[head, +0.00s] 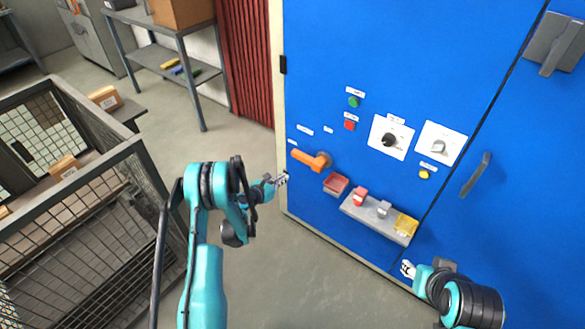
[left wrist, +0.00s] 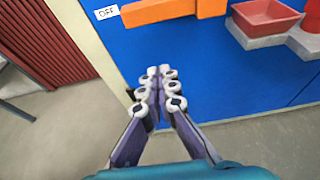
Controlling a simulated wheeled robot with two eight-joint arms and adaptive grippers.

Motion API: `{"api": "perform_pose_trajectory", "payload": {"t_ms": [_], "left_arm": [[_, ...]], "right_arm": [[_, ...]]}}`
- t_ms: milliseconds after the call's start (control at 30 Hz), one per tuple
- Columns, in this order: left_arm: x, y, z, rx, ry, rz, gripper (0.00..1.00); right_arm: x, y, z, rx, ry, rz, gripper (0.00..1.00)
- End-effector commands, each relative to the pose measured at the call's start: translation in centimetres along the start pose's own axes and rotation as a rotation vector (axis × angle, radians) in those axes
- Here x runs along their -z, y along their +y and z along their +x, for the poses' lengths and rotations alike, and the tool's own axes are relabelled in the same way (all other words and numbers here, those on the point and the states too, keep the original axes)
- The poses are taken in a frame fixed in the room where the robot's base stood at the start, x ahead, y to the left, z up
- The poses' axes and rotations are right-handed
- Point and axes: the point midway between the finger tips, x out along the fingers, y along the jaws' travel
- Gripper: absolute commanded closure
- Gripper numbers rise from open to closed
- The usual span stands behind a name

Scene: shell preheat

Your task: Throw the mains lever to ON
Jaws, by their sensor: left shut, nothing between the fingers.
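The mains lever (head: 311,159) is an orange handle on the blue cabinet door. It lies roughly level, its free end pointing left towards a small label. In the left wrist view the lever (left wrist: 160,12) crosses the top edge, and the label (left wrist: 106,12) left of its tip reads OFF. My left gripper (head: 283,178) is shut and empty, below and left of the lever's free end and apart from it. Its closed fingertips also show in the left wrist view (left wrist: 158,76). My right gripper (head: 407,269) is low at the cabinet's lower right; its finger opening is unclear.
Right of the lever are a red tray (head: 336,184) and a grey shelf (head: 372,218) with small items. Above are a green button (head: 353,102), a red button (head: 349,125) and two dials. A wire cage cart (head: 95,215) stands left. Floor before the cabinet is clear.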

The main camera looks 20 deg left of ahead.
Motion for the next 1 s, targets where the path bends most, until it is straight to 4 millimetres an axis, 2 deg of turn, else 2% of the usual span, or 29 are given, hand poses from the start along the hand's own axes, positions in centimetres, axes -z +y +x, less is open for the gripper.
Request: {"api": "perform_pose_trajectory", "payload": {"t_ms": [300, 433, 667, 800, 1000], "left_arm": [[-0.6, -0.1, 2.1, 0.0, -0.001, 0.001, 1.0], [0.3, -0.2, 5.3, 0.001, -0.001, 0.002, 1.0], [0.4, -0.2, 10.3, 0.001, -0.001, 0.003, 1.0], [-1.9, -0.1, 9.2, -0.001, -0.001, 0.002, 1.0], [-3.5, -0.1, 8.7, -0.001, -0.001, 0.002, 1.0]], "right_arm": [[2.5, 0.0, -3.4, 0.0, 0.0, 0.0, 0.6], [1.4, 0.0, -1.9, 0.0, 0.0, 0.0, 0.6], [0.3, 0.0, -0.5, 0.0, 0.0, 0.0, 0.6], [0.1, 0.0, -0.2, 0.0, 0.0, 0.0, 0.6], [-0.1, 0.0, 0.1, 0.0, 0.0, 0.0, 0.6]]}}
